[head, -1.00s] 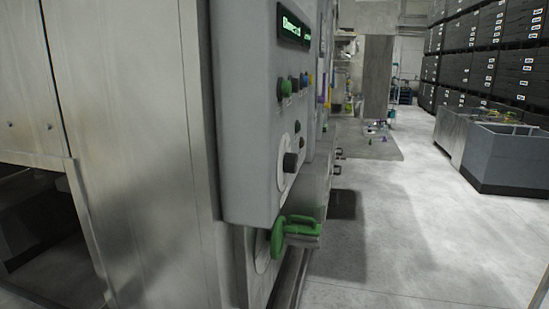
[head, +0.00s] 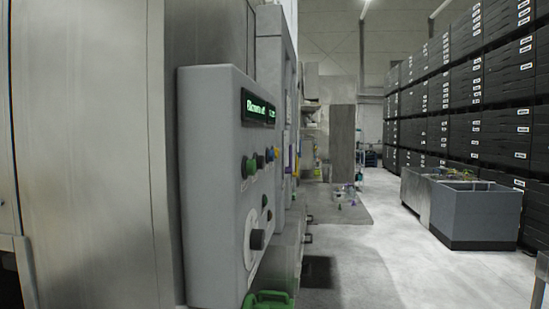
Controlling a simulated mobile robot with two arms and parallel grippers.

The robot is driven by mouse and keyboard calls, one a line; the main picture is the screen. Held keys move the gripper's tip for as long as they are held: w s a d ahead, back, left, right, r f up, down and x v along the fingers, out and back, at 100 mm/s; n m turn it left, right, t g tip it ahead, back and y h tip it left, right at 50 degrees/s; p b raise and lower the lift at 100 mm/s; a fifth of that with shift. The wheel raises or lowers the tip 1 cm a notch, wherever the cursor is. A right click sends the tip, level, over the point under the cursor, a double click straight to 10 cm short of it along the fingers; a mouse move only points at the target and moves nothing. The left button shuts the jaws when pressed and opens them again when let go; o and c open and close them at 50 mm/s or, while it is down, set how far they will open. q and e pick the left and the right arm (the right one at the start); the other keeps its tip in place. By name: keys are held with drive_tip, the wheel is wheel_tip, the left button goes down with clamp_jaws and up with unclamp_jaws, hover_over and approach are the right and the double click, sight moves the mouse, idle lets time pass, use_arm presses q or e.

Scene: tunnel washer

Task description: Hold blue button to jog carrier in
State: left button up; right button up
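The grey control panel (head: 208,190) stands on the side of the steel machine, left of the middle in the head view, seen at a steep angle. Its display (head: 258,109) is lit with green text too small to read surely. Below it is a row of buttons: a green button (head: 248,167), a dark one beside it, and the small blue button (head: 269,154) farther along. A black knob (head: 258,239) sits lower on a pale round plate. Neither gripper is in view.
A green handle (head: 270,299) juts out below the panel at the bottom edge. The steel machine wall (head: 85,150) fills the left. A grey bin (head: 474,213) stands at right before stacked black crates (head: 497,60). The floor (head: 400,265) between is clear.

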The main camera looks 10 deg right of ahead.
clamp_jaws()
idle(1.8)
